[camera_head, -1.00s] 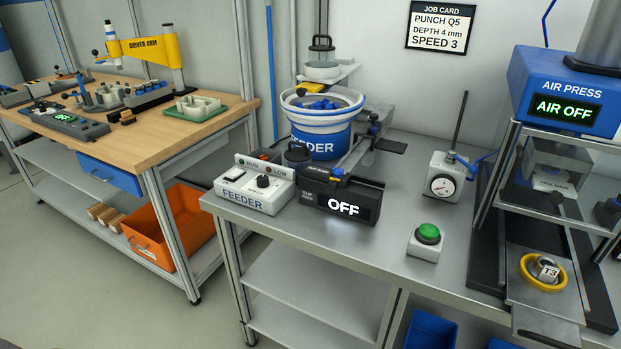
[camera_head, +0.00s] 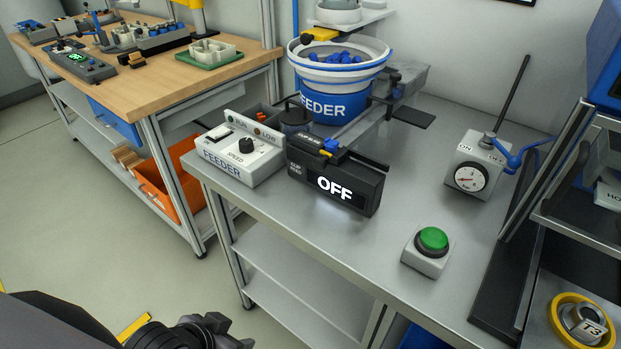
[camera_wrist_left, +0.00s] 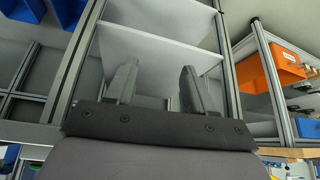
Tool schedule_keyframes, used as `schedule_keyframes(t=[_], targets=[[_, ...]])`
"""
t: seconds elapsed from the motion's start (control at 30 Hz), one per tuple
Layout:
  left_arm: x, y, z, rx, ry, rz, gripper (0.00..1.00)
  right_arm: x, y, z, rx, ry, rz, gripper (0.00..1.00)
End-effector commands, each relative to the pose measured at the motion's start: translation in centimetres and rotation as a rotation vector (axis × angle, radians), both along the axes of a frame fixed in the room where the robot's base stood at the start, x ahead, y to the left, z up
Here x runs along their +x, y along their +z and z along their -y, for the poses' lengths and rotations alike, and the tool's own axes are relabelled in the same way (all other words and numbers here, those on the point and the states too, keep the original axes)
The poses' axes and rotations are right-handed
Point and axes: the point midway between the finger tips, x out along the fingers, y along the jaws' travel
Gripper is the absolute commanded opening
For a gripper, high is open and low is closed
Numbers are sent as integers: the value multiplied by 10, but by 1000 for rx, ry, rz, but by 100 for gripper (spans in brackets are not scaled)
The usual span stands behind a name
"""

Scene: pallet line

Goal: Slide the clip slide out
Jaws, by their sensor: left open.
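The black clip box (camera_head: 336,184) with a lit OFF display stands near the front left edge of the steel bench. I cannot tell which part is the clip slide. My left gripper (camera_head: 218,328) is at the bottom left of the head view, low in front of the bench and well apart from the box. The left wrist view shows its two fingers (camera_wrist_left: 158,88) spread and empty, with shelves beyond. My right gripper is not in view.
A feeder control box (camera_head: 240,155) stands just left of the clip box, with the blue-white feeder bowl (camera_head: 335,85) behind. A green button (camera_head: 432,240) and a gauge block (camera_head: 475,172) are to the right. The bench top between them is clear.

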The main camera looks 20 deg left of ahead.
Motion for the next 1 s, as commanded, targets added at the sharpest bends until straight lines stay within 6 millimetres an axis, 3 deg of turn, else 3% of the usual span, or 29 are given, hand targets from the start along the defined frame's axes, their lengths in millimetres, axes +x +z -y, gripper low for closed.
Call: schedule_keyframes(t=[0.1,0.47,0.7,0.83,1.0], targets=[[16,14,1,-5,-15,38,53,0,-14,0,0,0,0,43],[110,75,22,-117,-93,447,53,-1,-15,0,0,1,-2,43],[169,139,34,-223,-140,797,53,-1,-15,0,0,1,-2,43],[185,168,35,-270,-154,936,53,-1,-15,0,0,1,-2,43],[194,185,36,-298,-161,1014,53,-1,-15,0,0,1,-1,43]])
